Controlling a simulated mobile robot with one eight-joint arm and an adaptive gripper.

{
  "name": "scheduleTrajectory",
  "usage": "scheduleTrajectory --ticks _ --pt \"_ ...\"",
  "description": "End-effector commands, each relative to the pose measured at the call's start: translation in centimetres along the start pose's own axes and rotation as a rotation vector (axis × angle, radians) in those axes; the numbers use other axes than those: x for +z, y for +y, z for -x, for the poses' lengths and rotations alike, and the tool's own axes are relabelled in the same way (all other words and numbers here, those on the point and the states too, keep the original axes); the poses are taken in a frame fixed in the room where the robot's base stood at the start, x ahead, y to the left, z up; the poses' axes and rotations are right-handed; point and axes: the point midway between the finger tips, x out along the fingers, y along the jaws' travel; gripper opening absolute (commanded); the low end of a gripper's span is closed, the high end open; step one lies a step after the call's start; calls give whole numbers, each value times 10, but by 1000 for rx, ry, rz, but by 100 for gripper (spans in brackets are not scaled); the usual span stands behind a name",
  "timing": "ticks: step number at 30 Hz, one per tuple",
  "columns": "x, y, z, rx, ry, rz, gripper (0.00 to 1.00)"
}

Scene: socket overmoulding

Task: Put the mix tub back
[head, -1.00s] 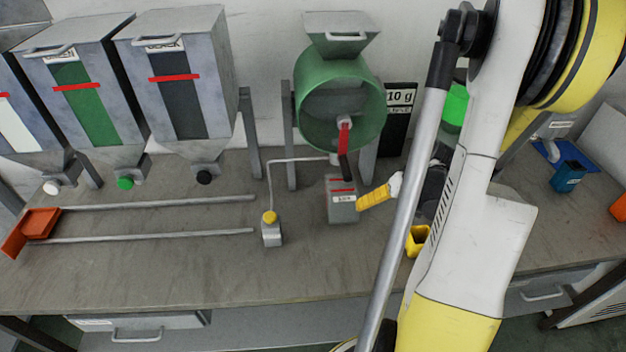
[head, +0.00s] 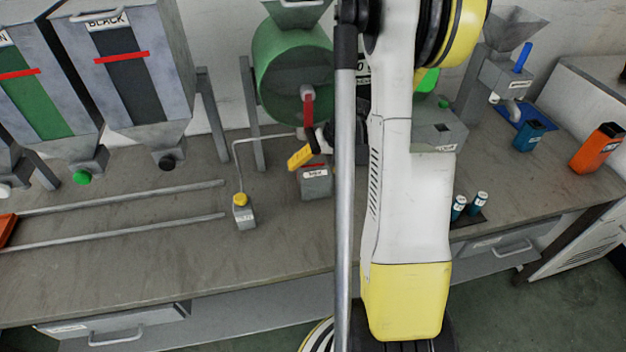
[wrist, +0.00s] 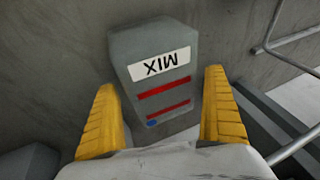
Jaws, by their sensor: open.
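The mix tub is a grey box with a white MIX label and red bands; it stands upright on the bench below the green mixer drum (head: 290,75) in the head view (head: 316,186). In the wrist view the tub (wrist: 158,50) lies ahead, between my two yellow fingers. My gripper (wrist: 160,92) is open, with a gap on each side of the tub. In the head view one yellow finger (head: 301,157) shows just above and left of the tub; the rest of my gripper is largely hidden by my arm.
A small grey bottle with a yellow cap (head: 243,211) stands left of the tub. Two metal rails (head: 120,235) run along the bench to the left. A blue cup (head: 530,136) and orange container (head: 597,148) stand at the right. The bench front before the tub is clear.

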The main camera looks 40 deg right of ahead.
Motion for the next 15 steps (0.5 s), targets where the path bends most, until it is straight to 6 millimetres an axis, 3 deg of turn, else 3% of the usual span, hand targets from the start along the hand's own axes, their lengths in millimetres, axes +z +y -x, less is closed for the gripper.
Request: scheduleTrajectory --ticks 3,9,13,15 --pt "1 1 -15 0 0 0 100" --pt "0 1 -14 0 0 -1 100" --pt "0 1 -14 0 0 -1 60" --pt "1 1 -14 0 0 -1 53"
